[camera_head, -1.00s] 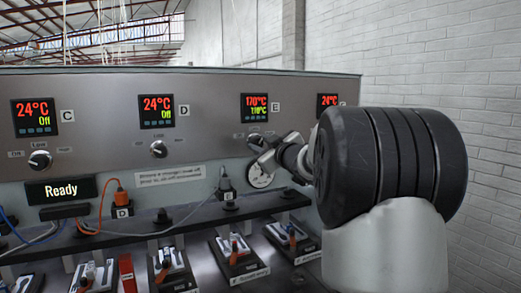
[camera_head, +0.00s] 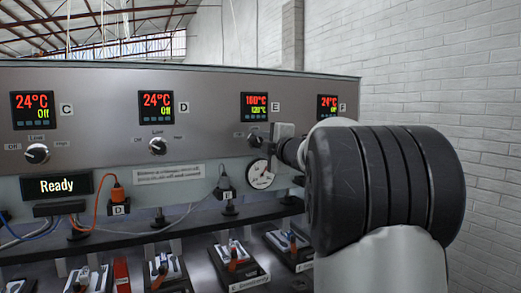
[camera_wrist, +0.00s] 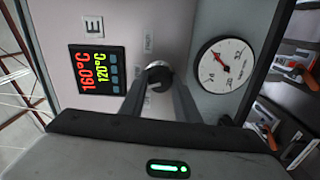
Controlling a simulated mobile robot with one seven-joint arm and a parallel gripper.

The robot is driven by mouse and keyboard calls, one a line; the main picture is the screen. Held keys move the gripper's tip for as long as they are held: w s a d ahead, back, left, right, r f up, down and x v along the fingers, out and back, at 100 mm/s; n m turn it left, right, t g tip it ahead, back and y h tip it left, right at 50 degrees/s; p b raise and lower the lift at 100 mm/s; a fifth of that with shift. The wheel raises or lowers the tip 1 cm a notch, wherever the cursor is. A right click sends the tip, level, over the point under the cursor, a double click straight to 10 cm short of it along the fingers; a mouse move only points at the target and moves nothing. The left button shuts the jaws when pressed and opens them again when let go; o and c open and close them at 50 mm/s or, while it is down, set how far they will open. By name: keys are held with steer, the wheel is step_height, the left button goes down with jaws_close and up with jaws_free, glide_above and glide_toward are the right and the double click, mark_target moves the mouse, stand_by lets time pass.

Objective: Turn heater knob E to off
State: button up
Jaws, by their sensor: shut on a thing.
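Heater knob E (camera_head: 255,138) sits on the metal panel below the display labelled E (camera_head: 254,108). In the wrist view the dark round knob (camera_wrist: 158,73) is between my two fingers, with its small scale labels beside it, partly hidden. My gripper (camera_wrist: 158,88) is shut on knob E. In the head view my gripper (camera_head: 273,141) reaches the panel from the right and partly covers the knob's right side. Display E (camera_wrist: 97,69) reads 160°C in red and 120°C in yellow-green. The knob's pointer is hard to make out.
Knobs D (camera_head: 158,146) and C (camera_head: 37,153) are left of E, both displays reading 24°C and Off. Display F (camera_head: 328,107) is right. A dial gauge (camera_head: 261,175) is below knob E. Plugs, cables and several presses (camera_head: 236,262) line the bench below.

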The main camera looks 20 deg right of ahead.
steer(key=n+b, duration=0.2)
steer(key=n, duration=0.2)
steer(key=shift+f+n, duration=0.15)
steer(key=shift+n, duration=0.15)
steer(key=shift+n+b, duration=0.85)
steer(key=shift+n, duration=0.65)
steer(key=o, duration=1)
steer(key=shift+o, duration=0.2)
steer(key=shift+s, duration=0.15)
